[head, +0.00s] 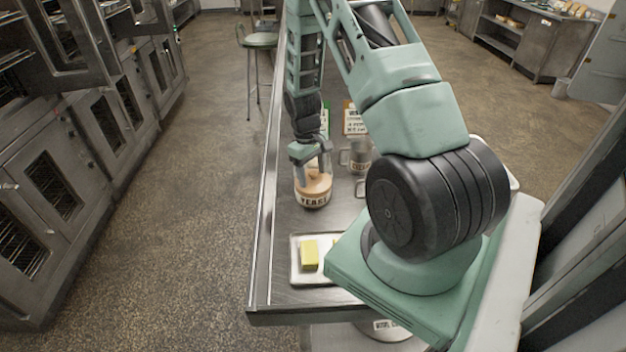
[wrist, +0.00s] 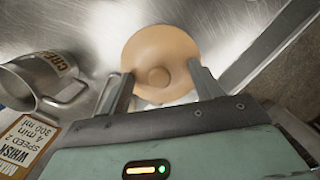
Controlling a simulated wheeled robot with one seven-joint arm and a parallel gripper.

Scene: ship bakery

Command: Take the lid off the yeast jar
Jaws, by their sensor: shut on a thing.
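The yeast jar (head: 313,200), with a dark YEAST label on its front, stands upright on the steel counter. Its round tan lid (head: 316,184) appears to sit on top; I cannot tell whether there is a gap below it. In the wrist view the lid (wrist: 160,50) shows from above with a round knob (wrist: 158,77) in its middle. My gripper (head: 312,168) is directly above the jar, pointing down. Its two fingers (wrist: 160,72) are on opposite sides of the lid, shut on it. The jar body is hidden under the lid in the wrist view.
A white tray (head: 297,276) with a yellow butter block (head: 310,254) lies nearer on the steel counter (head: 270,290). A metal mug (head: 357,158) stands close right of the jar, with recipe cards (head: 353,118) behind. A stool (head: 258,40) and ovens (head: 60,190) are left.

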